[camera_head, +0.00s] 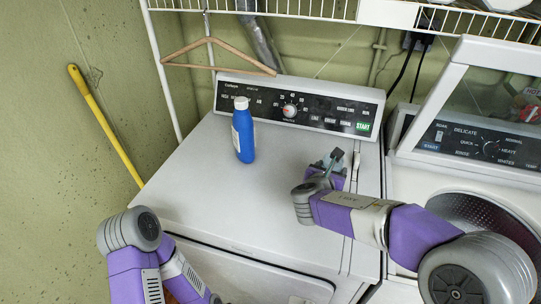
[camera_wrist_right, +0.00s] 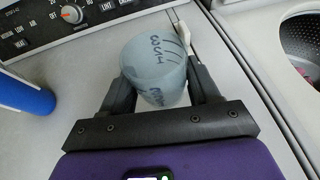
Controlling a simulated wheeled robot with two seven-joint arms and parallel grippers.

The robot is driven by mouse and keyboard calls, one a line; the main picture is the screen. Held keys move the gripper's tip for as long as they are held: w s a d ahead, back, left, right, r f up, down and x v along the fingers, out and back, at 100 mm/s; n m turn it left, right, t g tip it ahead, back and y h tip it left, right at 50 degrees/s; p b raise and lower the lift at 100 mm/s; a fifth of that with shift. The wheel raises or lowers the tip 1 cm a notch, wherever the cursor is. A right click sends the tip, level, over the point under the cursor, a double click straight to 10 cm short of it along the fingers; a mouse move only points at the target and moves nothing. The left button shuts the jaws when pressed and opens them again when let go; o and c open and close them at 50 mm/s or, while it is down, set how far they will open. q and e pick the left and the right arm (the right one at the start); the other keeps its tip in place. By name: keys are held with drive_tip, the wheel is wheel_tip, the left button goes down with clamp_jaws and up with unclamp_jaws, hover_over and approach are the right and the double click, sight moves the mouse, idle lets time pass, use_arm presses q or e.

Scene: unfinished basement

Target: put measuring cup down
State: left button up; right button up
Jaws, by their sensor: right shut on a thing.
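The measuring cup (camera_wrist_right: 153,70) is a grey-blue cylinder with dark markings. In the right wrist view it sits between the two fingers of my right gripper (camera_wrist_right: 163,92), which is shut on it. In the head view my right gripper (camera_head: 338,165) is over the right part of the white dryer top (camera_head: 270,190), near the control panel, and mostly hides the cup. I cannot tell whether the cup's base touches the dryer top. My left arm is low at the left of the head view; its fingers are not shown clearly.
A blue bottle with a white cap (camera_head: 243,130) stands on the dryer top, left of my right gripper. The control panel (camera_head: 298,108) runs along the back. An open washer (camera_head: 470,170) stands at the right. The dryer top's front left is clear.

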wheel_tip(320, 180, down, 5)
drive_tip(key=shift+f+b, duration=0.1)
drive_tip(key=shift+b, duration=1)
wheel_tip(320, 180, down, 5)
drive_tip(key=shift+r+b, duration=0.15)
drive_tip(key=shift+b, duration=0.75)
drive_tip(key=o, duration=1)
drive_tip(key=shift+o, duration=0.2)
